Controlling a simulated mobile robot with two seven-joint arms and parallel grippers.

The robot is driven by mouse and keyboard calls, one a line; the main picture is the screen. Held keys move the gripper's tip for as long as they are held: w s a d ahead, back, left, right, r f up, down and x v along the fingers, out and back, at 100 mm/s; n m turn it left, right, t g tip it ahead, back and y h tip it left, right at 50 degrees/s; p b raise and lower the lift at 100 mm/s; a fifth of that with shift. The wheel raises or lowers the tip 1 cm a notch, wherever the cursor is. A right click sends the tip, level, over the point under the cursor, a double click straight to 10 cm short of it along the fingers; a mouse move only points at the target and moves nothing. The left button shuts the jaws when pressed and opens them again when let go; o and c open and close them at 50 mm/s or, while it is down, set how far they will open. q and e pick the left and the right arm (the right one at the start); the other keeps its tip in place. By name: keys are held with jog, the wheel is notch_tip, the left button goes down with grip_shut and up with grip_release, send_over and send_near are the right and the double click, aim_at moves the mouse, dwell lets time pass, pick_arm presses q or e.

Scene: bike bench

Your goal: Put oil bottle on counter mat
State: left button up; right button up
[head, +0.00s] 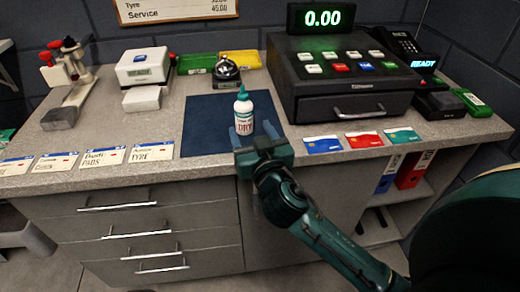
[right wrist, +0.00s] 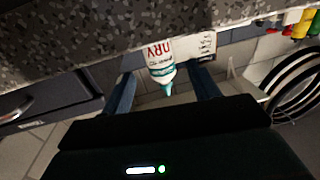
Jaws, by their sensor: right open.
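The oil bottle (head: 243,109) is white with a teal nozzle and red lettering. In the head view it appears upright on the dark blue counter mat (head: 200,127), near the mat's front right part. My right gripper (head: 256,131) is open at the counter's front edge, its fingers pointing toward the bottle. In the right wrist view the bottle (right wrist: 161,62) appears nozzle-down in the picture, between the two spread fingers (right wrist: 163,88), with a gap on each side. Its base is hidden there. My left gripper is not in view.
A black cash register (head: 345,75) stands right of the mat. A bell (head: 226,72) and green and yellow boxes are behind. Cards (head: 365,139) lie along the front edge right, price labels (head: 104,156) left.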

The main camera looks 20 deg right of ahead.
jog(key=s+b, duration=0.1)
jog(key=s, duration=0.5)
jog(key=shift+s+a, duration=0.3)
jog(key=shift+a, duration=0.05)
